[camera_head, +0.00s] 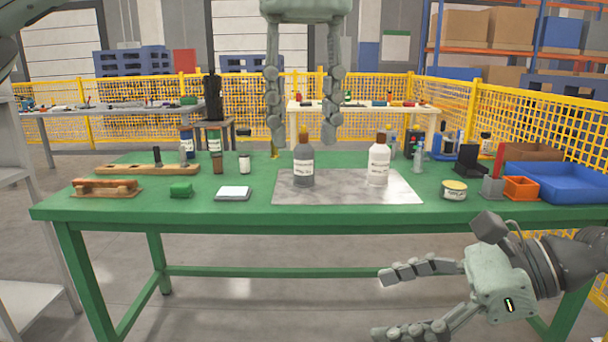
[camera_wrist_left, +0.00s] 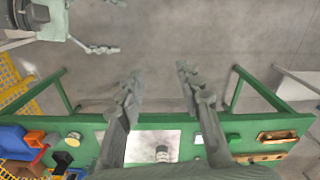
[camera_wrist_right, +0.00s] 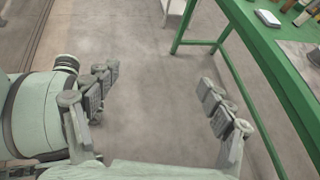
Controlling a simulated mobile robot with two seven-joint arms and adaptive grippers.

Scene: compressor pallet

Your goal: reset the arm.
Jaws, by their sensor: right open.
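My left gripper (camera_head: 304,138) hangs fingers down above the green table, open. Its fingertips are spread either side of a grey bottle (camera_head: 303,168) in the head view, with nothing seen held. In the left wrist view its fingers (camera_wrist_left: 159,78) are apart and empty. A white bottle (camera_head: 378,165) stands upright to the right of the grey one on the grey mat (camera_head: 340,194). My right gripper (camera_head: 384,306) is in front of the table's lower right, pointing left, open and empty. The right wrist view shows its fingers (camera_wrist_right: 165,98) wide apart over bare floor.
The green table (camera_head: 140,211) carries a wooden rack (camera_head: 125,169), a green block (camera_head: 181,190), a scale (camera_head: 233,193), a tin (camera_head: 454,190), an orange bin (camera_head: 521,188) and a blue tray (camera_head: 560,190). Yellow fencing (camera_head: 520,125) stands behind. Floor in front is clear.

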